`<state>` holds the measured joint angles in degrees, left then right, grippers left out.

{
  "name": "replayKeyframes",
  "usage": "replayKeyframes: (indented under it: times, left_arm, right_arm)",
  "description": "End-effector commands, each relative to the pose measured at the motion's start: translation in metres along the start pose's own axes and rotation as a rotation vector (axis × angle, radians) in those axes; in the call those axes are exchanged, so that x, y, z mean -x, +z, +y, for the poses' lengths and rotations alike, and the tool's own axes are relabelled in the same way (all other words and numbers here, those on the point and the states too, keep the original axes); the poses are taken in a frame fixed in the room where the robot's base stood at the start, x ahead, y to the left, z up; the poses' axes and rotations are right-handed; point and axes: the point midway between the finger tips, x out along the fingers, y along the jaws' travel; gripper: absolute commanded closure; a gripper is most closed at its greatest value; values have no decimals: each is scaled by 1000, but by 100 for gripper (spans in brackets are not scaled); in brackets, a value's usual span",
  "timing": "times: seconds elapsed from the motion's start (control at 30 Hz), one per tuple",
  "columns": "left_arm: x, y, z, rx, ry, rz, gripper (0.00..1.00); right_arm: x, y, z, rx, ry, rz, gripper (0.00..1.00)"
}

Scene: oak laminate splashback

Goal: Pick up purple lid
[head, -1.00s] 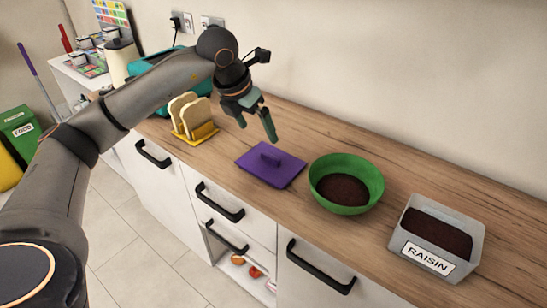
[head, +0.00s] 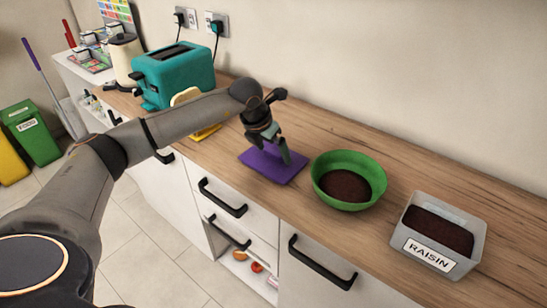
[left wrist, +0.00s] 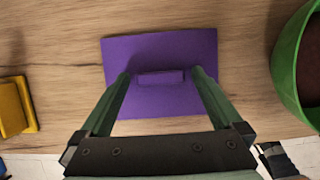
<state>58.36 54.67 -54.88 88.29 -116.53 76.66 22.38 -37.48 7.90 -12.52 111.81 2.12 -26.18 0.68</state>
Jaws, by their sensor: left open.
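The purple lid (head: 272,166) lies flat on the wooden counter, left of the green bowl. In the left wrist view the lid (left wrist: 160,50) shows its raised bar handle (left wrist: 161,77) between my two fingers. My left gripper (head: 283,160) is directly over the lid, pointing down; it also shows in the left wrist view (left wrist: 161,73). It is open, one finger on each side of the handle, holding nothing. The head view hides the handle behind the gripper. My right gripper is not in view.
The green bowl (head: 348,160) with dark contents stands just right of the lid. A grey raisin bin (head: 415,247) is farther right. A teal toaster (head: 178,75) stands farther back.

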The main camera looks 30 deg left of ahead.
Motion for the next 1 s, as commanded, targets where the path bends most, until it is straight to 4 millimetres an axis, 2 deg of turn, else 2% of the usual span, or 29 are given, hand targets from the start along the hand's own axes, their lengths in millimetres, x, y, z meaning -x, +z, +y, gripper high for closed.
replayKeyframes:
  times: [0.17,0.87,1.0]
  left_arm:
    - [0,0,0,0,0,0,0]
    - [1,0,0,0,-1,-1,79]
    - [1,0,0,0,-1,-1,79]
  right_arm:
    - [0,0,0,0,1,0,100]
    - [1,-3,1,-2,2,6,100]
    - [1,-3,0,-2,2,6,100]
